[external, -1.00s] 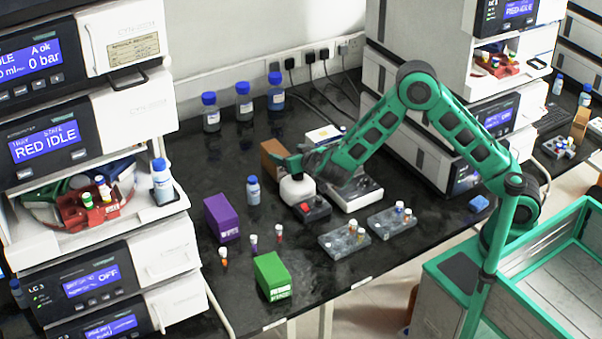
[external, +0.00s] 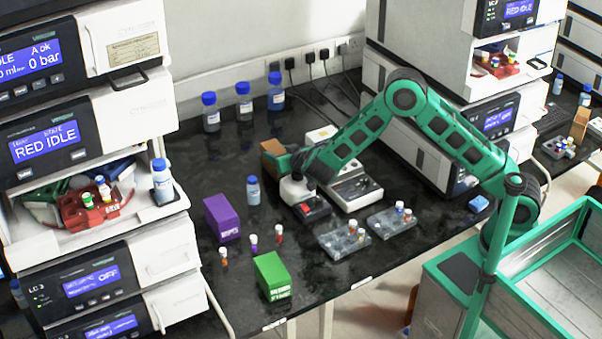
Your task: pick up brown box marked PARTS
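The brown box (external: 271,149) stands on the black bench, beyond the white instrument with the red patch. Its marking cannot be read in this view. My gripper (external: 281,163) is at the box, with its green end overlapping the box's near right side. The box's lower and right parts are partly hidden by the gripper. Whether the fingers are closed on the box or only beside it cannot be told.
A purple box (external: 221,218) and a green box (external: 272,276) stand nearer. A blue-capped bottle (external: 253,190) stands between the purple box and the white instrument (external: 298,190). Blue-capped bottles (external: 244,102) line the back. A white device (external: 355,188) is right of my gripper.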

